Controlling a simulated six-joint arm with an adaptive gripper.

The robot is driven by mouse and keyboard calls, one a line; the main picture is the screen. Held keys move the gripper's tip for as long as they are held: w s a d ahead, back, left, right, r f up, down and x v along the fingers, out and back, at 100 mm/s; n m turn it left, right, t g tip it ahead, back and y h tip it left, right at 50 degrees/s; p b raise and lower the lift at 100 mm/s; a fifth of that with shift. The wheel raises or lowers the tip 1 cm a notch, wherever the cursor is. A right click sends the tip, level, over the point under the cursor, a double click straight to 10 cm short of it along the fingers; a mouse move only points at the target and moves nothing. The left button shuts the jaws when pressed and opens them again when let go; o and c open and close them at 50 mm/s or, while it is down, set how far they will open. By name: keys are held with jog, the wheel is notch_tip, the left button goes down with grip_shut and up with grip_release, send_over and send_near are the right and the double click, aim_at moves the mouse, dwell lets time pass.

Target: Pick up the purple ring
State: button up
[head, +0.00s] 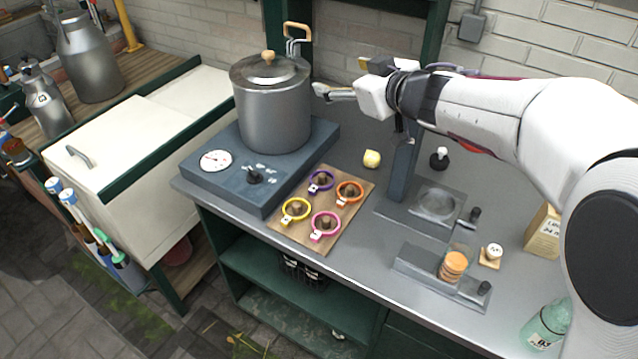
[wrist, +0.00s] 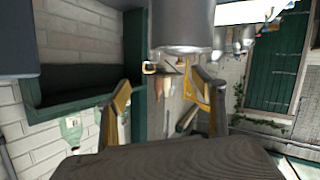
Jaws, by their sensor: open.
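The purple ring (head: 312,187) lies at the back left of a wooden board (head: 306,242) on the grey counter, around a brown peg. It has a small pale tag. My gripper (head: 340,77) is open and empty, high above the counter beside the pot, up and behind the ring. Its two spread fingers also show in the wrist view (wrist: 160,90), with nothing between them. The ring is not visible in the wrist view.
Orange (head: 350,201), yellow (head: 285,212) and pink (head: 325,236) rings surround neighbouring pegs. A lidded metal pot (head: 273,110) stands on a grey-blue scale base (head: 228,183) close to the board.

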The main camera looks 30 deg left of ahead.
aim_at(341, 196)
jog(key=s+a+f+n+g+y, duration=0.1)
jog(key=s+a+f+g, duration=0.15)
jog(key=f, duration=0.35)
jog(key=s+a+f+n+g, duration=0.1)
jog(key=s+a+f+g, duration=0.15)
jog(key=s+f, duration=0.2)
jog(key=shift+m+h, duration=0.5)
jog(key=shift+h, duration=0.2)
jog(key=w+d+f, duration=0.1)
jog(key=d+f, duration=0.2)
jog(key=f, duration=0.1)
jog(key=w+d+f, duration=0.1)
jog(key=d+f, duration=0.2)
jog(key=f, duration=0.2)
jog(key=w+d+f, duration=0.1)
jog(key=d+f, duration=0.2)
jog(key=f, duration=0.2)
jog(key=shift+w+d+f, duration=0.15)
jog(key=shift+w+d, duration=0.05)
jog(key=shift+d, duration=0.1)
jog(key=shift+a, duration=0.15)
jog(key=shift+x, duration=1.2)
jog(key=shift+x, duration=2.6)
